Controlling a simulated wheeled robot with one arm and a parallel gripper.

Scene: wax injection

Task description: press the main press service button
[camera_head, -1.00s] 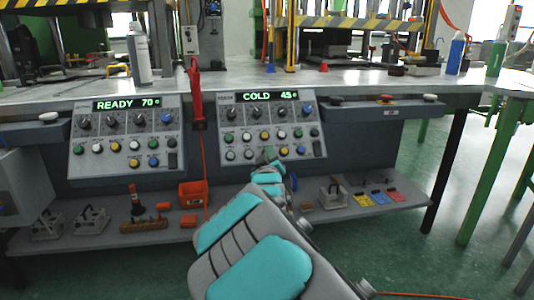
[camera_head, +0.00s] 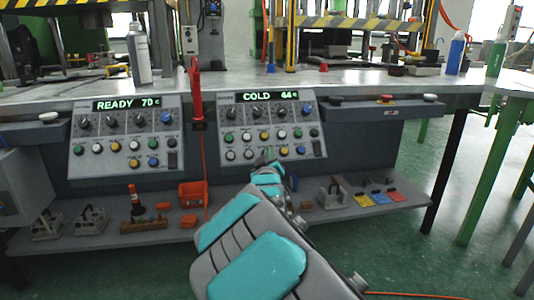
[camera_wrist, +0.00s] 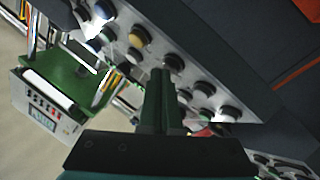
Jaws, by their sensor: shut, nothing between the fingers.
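Two control panels face me in the head view. The left panel (camera_head: 124,134) reads READY 70 c, and the right panel (camera_head: 271,127) reads COLD 44 c. Both carry knobs and rows of coloured buttons. Labels are too small to read, so I cannot tell which is the service button. My gripper (camera_head: 265,159) is at the lower edge of the right panel and hides part of it. In the wrist view my gripper (camera_wrist: 161,76) is shut and empty, pointing at the buttons. A black button (camera_wrist: 173,63) appears just beyond its tips, and a yellow button (camera_wrist: 138,36) lies up-left. Contact is unclear.
A red handle (camera_head: 196,92) hangs between the panels. The lower shelf (camera_head: 110,238) holds an orange bin (camera_head: 193,195) and small tools. Green floor (camera_head: 400,235) is open at right.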

